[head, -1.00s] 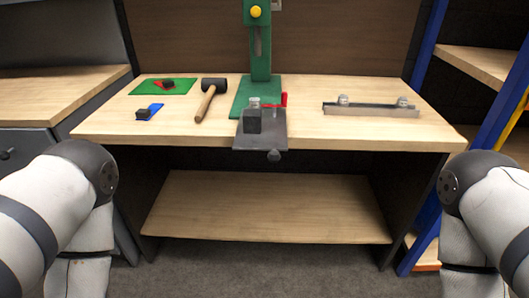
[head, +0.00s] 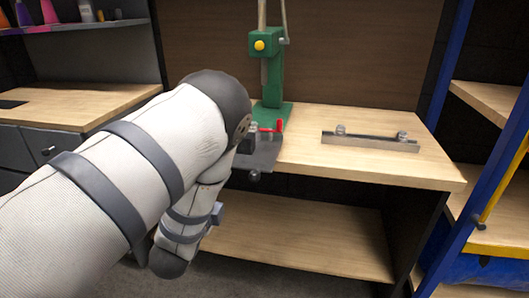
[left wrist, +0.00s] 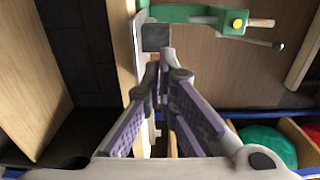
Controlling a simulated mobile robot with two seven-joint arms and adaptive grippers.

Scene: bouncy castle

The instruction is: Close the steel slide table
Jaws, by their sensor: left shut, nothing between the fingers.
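The steel slide table (head: 262,156) is a dark grey plate at the foot of the green press (head: 270,85). It reaches the front edge of the workbench, with a round knob (head: 254,176) below its front edge. My left arm covers its left part in the head view. In the left wrist view the plate (left wrist: 139,50) shows nearly edge-on, with a dark block (left wrist: 155,38) on it. My left gripper (left wrist: 165,72) is shut and empty, with its purple-padded fingers near the plate and block. I cannot tell whether they touch. My right gripper is out of view.
A metal bar with two knobs (head: 370,142) lies on the right of the workbench (head: 400,175). A red lever (head: 278,126) sits by the press foot. A blue-framed rack (head: 470,150) stands at the right. The lower shelf (head: 300,240) is bare.

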